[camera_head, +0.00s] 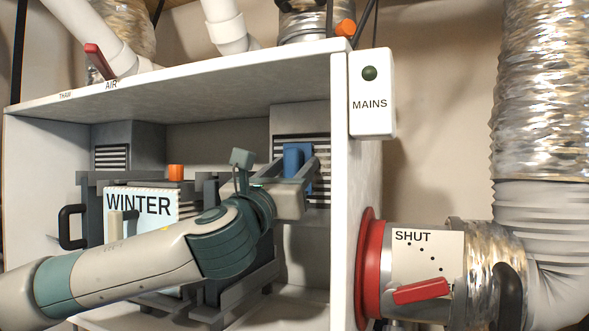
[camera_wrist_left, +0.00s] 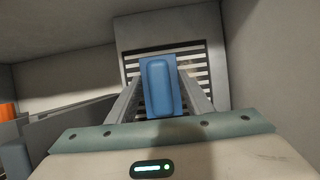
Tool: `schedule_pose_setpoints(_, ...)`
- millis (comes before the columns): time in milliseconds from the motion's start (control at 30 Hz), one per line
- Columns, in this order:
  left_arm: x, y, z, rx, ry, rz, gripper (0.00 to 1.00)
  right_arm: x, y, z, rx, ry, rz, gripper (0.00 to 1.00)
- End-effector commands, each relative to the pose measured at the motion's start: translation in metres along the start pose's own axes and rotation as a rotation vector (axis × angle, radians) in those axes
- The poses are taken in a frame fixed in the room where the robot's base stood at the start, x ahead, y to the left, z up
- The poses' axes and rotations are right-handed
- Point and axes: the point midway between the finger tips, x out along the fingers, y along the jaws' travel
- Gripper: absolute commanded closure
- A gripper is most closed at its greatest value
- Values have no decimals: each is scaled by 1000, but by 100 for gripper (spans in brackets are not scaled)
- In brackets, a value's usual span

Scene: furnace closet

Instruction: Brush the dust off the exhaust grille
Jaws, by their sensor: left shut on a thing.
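My left gripper (camera_head: 302,170) reaches into the cabinet from the left and is shut on a blue brush (camera_head: 294,157). In the left wrist view the brush (camera_wrist_left: 158,86) sits between the two grey fingers, its blue back toward the camera; its bristles are hidden. Behind it is a slatted grille (camera_wrist_left: 203,50) in a grey housing, which also shows at the right in the head view (camera_head: 291,139). The brush covers the grille's middle. A brownish dull patch shows on the slats right of the brush. I cannot tell whether the brush touches the slats.
A second slatted grille (camera_head: 112,158) is at the cabinet's left. A WINTER card (camera_head: 145,207) stands below it, with an orange block (camera_head: 176,172) nearby. The cabinet's right wall (camera_head: 340,200) is close to my gripper. Outside are a MAINS box (camera_head: 371,95) and a red-flanged duct marked SHUT (camera_head: 427,250).

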Motion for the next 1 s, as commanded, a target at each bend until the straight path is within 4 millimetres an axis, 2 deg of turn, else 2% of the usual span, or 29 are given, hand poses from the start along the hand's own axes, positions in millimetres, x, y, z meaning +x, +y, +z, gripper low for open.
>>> schedule_pose_setpoints(367, 0, -2, 0, -1, -1, -1, 79, 0, 2, 0, -1, 0, 2, 69)
schedule_pose_setpoints(800, 0, -21, 0, -1, -1, -2, 79, 4, 4, 1, -2, -1, 4, 69)
schedule_pose_setpoints(1000, 0, -23, 0, -1, -1, -1, 79, 5, 4, 1, -2, -1, 4, 69)
